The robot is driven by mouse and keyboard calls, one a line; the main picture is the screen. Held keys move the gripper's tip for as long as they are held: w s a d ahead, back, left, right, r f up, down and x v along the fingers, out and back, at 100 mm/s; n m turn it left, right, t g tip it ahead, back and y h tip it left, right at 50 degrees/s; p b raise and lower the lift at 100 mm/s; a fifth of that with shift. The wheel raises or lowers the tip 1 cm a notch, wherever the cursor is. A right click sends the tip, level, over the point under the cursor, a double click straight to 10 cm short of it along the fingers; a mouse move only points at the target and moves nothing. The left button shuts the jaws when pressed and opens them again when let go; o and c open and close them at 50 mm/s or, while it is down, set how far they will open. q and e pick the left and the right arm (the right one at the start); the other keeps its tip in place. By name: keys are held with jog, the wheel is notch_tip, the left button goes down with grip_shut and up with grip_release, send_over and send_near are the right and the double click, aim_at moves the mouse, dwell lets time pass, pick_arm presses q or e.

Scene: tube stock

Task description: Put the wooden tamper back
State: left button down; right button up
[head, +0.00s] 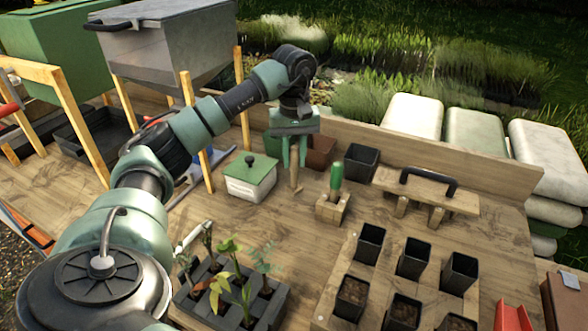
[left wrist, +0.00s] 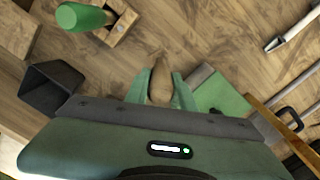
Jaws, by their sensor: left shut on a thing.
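The wooden tamper (head: 295,178) is a pale brown wooden piece held upright between the fingers of my left gripper (head: 294,158). The left gripper is shut on it, above the workbench. In the left wrist view the tamper (left wrist: 160,84) shows between the green fingers, its tapered end toward the bench. Its upper part is hidden by the gripper. I cannot tell whether its lower end touches the bench. Just right of it stands a wooden block (head: 331,210) with a green-handled tool (head: 336,178) upright in it. A dark hole shows in the block (left wrist: 122,27) in the left wrist view.
A white box with a green lid (head: 250,178) stands left of the gripper. A seedling tray (head: 270,312) and several square pots (head: 413,257) are in front. Bare bench lies between.

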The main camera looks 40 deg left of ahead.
aim_at(294, 170)
pick_arm(q)
notch_tip(294, 170, down, 4)
jog(key=shift+f, duration=0.1)
pick_arm(e)
jog(key=shift+a+r, duration=0.25)
jog(key=shift+a, duration=0.3)
jog(key=shift+d+f, duration=0.1)
pick_arm(q)
jog(key=c, duration=1.2)
grip_release()
pick_arm(e)
jog(key=shift+d, duration=0.25)
jog(key=shift+w, duration=0.1)
